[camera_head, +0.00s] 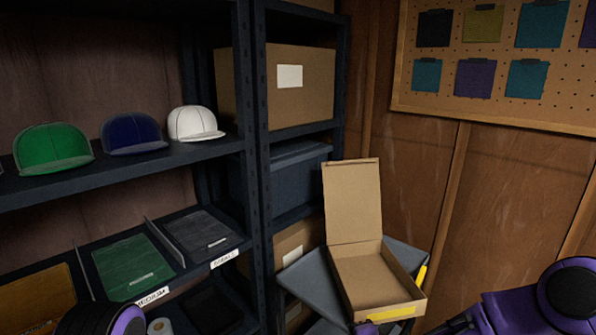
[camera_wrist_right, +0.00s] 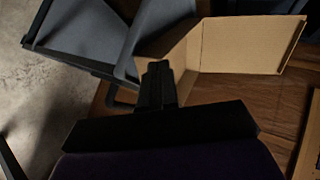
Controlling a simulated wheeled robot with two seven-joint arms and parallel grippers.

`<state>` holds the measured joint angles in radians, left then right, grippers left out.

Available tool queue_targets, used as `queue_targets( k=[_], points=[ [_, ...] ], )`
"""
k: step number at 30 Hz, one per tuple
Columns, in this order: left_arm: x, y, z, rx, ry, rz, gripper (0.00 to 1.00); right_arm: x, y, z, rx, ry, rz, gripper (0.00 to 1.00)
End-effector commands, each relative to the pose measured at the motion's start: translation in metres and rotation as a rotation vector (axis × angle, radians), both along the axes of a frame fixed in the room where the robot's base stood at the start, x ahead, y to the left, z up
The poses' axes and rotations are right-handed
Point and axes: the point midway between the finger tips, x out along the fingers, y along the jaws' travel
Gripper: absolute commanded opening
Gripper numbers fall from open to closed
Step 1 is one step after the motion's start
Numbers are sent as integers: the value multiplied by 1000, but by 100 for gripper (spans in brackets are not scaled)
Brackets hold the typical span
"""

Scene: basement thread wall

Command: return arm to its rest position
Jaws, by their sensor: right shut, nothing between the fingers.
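My right gripper (camera_wrist_right: 158,70) is shut and empty in the right wrist view, its dark fingers pressed together. In that view its tips overlap the edge of an open cardboard box (camera_wrist_right: 245,45); I cannot tell whether they touch it. In the head view my right arm (camera_head: 530,305), purple and black, comes in at the bottom right, beside the box. A purple and black part of my left arm (camera_head: 110,320) shows at the bottom left edge, but its gripper is not in view.
The open, empty box (camera_head: 378,275) stands on a grey cart (camera_head: 305,285). At the left, a dark shelf (camera_head: 190,155) holds green (camera_head: 52,148), blue (camera_head: 133,133) and white caps (camera_head: 195,123). Folded clothes (camera_head: 130,265) lie below. A pegboard (camera_head: 480,105) with fabric swatches hangs on the wall.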

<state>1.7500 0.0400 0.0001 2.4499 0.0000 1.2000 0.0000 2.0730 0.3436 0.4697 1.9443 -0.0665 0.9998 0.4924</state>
Motion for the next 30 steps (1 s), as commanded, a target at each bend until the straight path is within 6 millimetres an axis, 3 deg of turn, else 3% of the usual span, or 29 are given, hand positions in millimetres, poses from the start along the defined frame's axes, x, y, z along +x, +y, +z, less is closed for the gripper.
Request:
queue_targets(
  k=[1,3,5,9,15,18,22,30],
  points=[
    [0,0,-3,0,0,0,38,-26,-6,-30,-89,56,36,0],
    [0,0,-5,0,0,0,38,-65,-18,-66,-221,131,92,0],
    [0,0,-7,0,0,0,38,-100,-32,-94,-329,200,142,0],
    [0,0,-12,0,0,0,38,-187,-69,-145,-552,375,265,0],
    [0,0,-20,0,0,0,38,-309,-129,-182,-761,634,394,0],
    [0,0,-23,0,0,0,38,-350,-150,-188,-812,728,435,0],
    [0,0,-27,0,0,0,38,-373,-160,-197,-844,779,473,0],
    [0,0,-26,0,0,0,38,-375,-159,-197,-838,783,474,0]
  ],
)
